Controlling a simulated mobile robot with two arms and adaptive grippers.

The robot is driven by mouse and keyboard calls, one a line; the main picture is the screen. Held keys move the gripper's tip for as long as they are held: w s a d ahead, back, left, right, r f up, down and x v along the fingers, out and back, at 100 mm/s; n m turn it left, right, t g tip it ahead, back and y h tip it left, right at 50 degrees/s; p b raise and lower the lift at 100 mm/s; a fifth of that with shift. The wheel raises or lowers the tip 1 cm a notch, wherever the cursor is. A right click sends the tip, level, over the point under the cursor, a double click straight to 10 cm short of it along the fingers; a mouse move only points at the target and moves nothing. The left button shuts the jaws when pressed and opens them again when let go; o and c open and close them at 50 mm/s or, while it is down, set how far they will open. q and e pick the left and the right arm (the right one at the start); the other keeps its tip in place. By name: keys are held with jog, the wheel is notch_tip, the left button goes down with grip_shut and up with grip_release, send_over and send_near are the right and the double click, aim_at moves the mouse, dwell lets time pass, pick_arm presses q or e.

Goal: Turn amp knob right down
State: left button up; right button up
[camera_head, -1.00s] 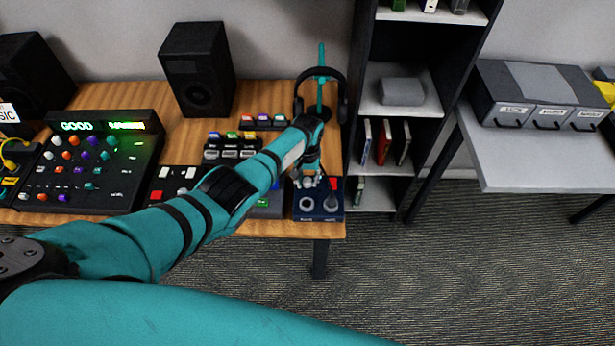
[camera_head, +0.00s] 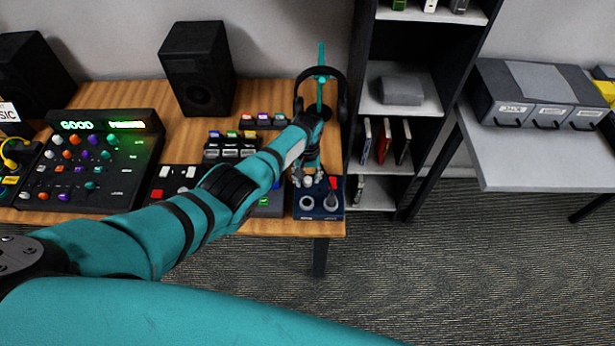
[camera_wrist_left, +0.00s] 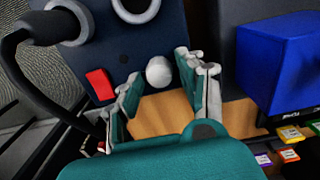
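The amp is a dark blue box (camera_head: 318,212) at the right front corner of the wooden table. It has a red switch (camera_head: 333,183) and two ringed sockets at its front. The left wrist view shows the amp's dark panel (camera_wrist_left: 125,58), the red switch (camera_wrist_left: 100,85) and a round pale knob (camera_wrist_left: 159,71). My left gripper (camera_head: 308,181) is over the amp's back part, reaching down. In the wrist view its fingers (camera_wrist_left: 158,76) are apart on either side of the knob, with gaps visible, so it is open. My right gripper is not in view.
A black cable (camera_wrist_left: 20,72) is plugged into one amp socket. Headphones hang on a teal stand (camera_head: 321,52) behind the amp. A mixer (camera_head: 85,172) and a speaker (camera_head: 198,70) stand to the left. A dark shelf (camera_head: 362,98) rises close at the right.

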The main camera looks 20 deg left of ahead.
aim_at(307, 179)
pick_arm(q)
jog(key=shift+o, duration=0.6)
jog(key=shift+s, duration=0.1)
notch_tip(307, 179, up, 12)
dwell(0.5)
